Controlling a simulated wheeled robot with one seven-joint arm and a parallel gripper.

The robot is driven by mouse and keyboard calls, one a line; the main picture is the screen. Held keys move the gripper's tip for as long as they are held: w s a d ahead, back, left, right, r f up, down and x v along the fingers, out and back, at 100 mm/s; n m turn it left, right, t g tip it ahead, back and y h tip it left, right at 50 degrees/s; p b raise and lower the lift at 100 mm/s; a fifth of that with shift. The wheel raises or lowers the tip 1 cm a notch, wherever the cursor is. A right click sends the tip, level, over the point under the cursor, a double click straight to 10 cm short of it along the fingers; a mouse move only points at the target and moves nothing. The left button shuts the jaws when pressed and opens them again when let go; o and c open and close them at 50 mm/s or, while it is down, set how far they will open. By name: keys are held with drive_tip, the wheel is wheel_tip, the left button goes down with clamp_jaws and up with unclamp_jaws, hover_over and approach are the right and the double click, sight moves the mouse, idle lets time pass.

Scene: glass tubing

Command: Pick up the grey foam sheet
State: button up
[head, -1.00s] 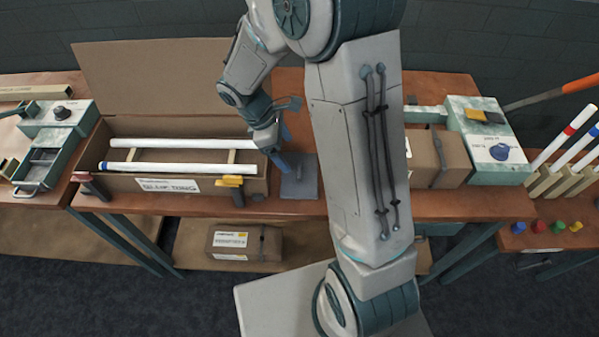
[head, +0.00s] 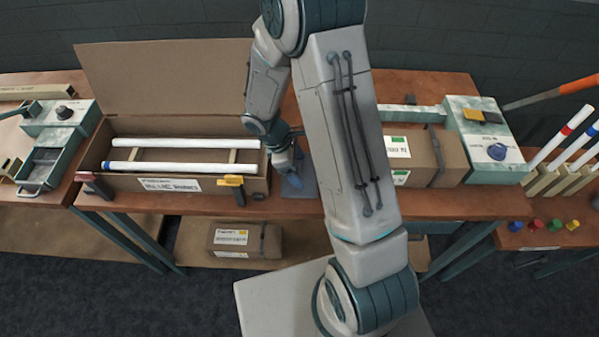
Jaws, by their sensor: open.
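The grey foam sheet (head: 306,188) lies on the wooden bench, just right of the open cardboard box. It looks flat, and my gripper and arm hide part of it. My gripper (head: 292,179) points down over the left part of the sheet. Its fingers are small and partly hidden here, and I cannot tell whether they touch the sheet. The gripper is open and nothing shows held in it.
The open cardboard box (head: 196,184) with white tubes (head: 182,168) stands close on the left. A yellow-topped clamp (head: 231,181) sits at its front. A closed carton (head: 425,148) and a green-grey machine (head: 488,172) stand to the right, beyond my arm.

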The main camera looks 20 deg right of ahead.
drive_tip(key=c, duration=1.1)
drive_tip(key=shift+o, duration=0.2)
drive_tip(key=shift+r, duration=0.1)
